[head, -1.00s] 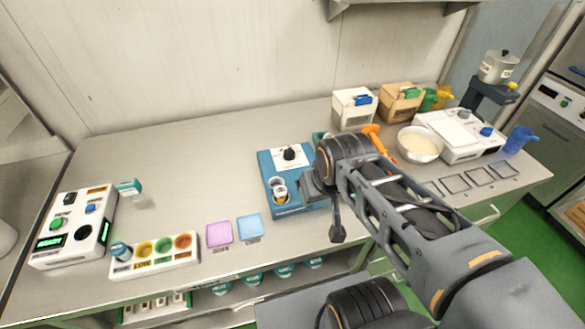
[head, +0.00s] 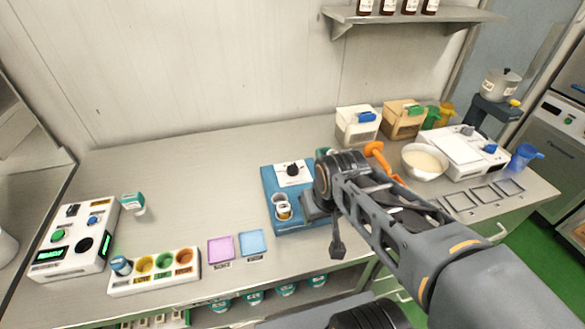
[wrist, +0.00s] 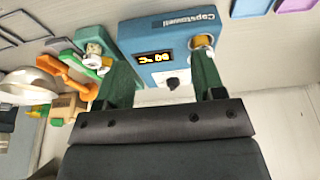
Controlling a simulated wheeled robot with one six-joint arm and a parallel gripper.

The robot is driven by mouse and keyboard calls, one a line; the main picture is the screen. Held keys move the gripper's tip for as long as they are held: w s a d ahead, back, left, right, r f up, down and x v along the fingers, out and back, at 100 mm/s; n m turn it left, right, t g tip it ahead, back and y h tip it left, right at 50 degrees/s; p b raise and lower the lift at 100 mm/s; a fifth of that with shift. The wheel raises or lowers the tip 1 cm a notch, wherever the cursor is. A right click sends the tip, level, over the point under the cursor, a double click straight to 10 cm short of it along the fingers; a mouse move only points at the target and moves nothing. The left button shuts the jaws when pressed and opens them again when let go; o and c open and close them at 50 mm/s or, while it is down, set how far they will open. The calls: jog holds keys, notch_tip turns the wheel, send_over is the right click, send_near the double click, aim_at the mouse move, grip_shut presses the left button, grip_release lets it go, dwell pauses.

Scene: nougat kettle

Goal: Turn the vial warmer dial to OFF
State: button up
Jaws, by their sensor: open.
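The vial warmer (head: 270,195) is a blue box near the table's front edge, in the middle of the head view. Its dark dial (head: 292,169) sits on a white panel at the back; the dial's labels and setting are too small to read. A vial (head: 282,210) with an amber part stands in its front. In the wrist view the warmer (wrist: 140,32) has a lit display (wrist: 155,57) with yellow characters. The dial (wrist: 173,84) shows between the two green fingers of my gripper (wrist: 161,60), which is open and empty. My arm hides the warmer's right side in the head view.
An orange-handled tool (head: 376,150) and a white bowl (head: 424,161) lie right of the warmer. Two boxes (head: 357,125) stand behind. Purple (head: 221,249) and blue (head: 253,243) squares lie at its left.

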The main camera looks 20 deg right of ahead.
aim_at(292, 167)
jog(key=w+m+g, duration=0.1)
jog(key=w, duration=0.7)
jog(key=w+r+m+g+b, duration=0.1)
jog(key=w, duration=0.7)
jog(key=w+b, duration=0.1)
jog(key=w, duration=0.7)
jog(key=shift+a+r+m+g, duration=0.15)
jog(key=shift+r+m+g, duration=0.2)
jog(key=shift+m+g, duration=0.05)
notch_tip(292, 167, up, 4)
jog(key=m, duration=0.1)
jog(key=shift+m, duration=0.4)
notch_tip(292, 167, down, 14)
jog(key=shift+w+r, duration=0.1)
jog(key=c, duration=0.8)
jog(key=shift+c, duration=0.2)
